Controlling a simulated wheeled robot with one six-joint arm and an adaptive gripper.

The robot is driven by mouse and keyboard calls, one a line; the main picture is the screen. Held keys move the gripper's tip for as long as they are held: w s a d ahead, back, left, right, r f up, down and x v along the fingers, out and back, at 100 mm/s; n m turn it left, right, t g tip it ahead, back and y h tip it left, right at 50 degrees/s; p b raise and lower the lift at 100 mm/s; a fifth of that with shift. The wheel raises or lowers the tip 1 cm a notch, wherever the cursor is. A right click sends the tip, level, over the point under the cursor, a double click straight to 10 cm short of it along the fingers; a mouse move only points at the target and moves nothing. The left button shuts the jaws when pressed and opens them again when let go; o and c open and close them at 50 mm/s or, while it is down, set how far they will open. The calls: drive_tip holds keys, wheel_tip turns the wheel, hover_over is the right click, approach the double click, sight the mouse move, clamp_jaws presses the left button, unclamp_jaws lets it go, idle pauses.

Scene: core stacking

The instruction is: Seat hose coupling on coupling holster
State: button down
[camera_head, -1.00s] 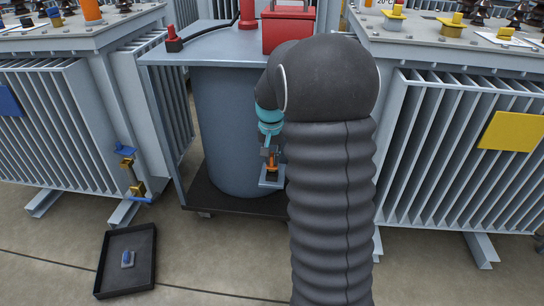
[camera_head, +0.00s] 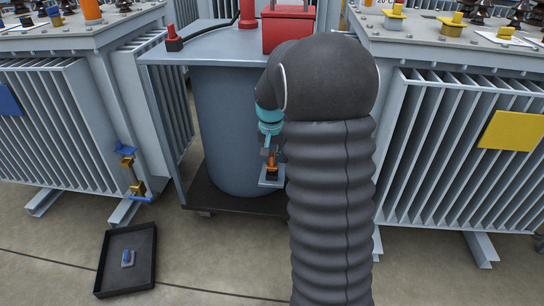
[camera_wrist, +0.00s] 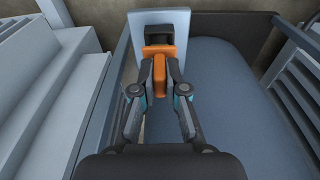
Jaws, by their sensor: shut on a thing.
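The hose coupling (camera_wrist: 160,70) is an orange piece between my fingers. It also shows as a small orange part in the head view (camera_head: 272,159). My gripper (camera_wrist: 160,92) is shut on it from both sides; in the head view my gripper (camera_head: 268,148) is small and partly behind my arm. The coupling holster (camera_wrist: 158,35) appears to be the dark block on a light blue-grey plate beside the tank. In the head view the holster (camera_head: 272,172) is just below the orange part. The coupling overlaps or touches the dark block; I cannot tell whether it is seated.
A large blue-grey tank (camera_head: 231,120) stands directly behind my gripper. Finned transformers (camera_head: 455,150) flank it on both sides. A black tray (camera_head: 104,267) with a small blue-and-grey part lies on the floor at left. A brass valve (camera_head: 132,175) is on the left transformer.

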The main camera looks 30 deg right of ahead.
sight(272, 168)
drive_tip(key=shift+f+b, duration=0.8)
drive_tip(key=shift+f, duration=0.5)
drive_tip(key=c, duration=1.1)
unclamp_jaws()
drive_tip(key=shift+c, duration=0.2)
drive_tip(key=shift+r, duration=0.1)
wheel_tip(272, 168, up, 12)
drive_tip(key=s, duration=0.1)
drive_tip(key=shift+a, duration=0.45)
drive_tip(key=shift+s, duration=0.1)
drive_tip(key=s+a+r+n+t+p, duration=0.2)
drive_tip(key=s+a, duration=0.5)
drive_tip(key=s, duration=0.6)
drive_tip(key=s+a+r+n+t+p, duration=0.2)
drive_tip(key=s+a, duration=0.6)
drive_tip(key=s, duration=0.5)
drive_tip(key=shift+s+a+r+n+y+p, duration=0.35)
drive_tip(key=shift+r+n+p, duration=0.5)
drive_tip(key=shift+r+n, duration=0.5)
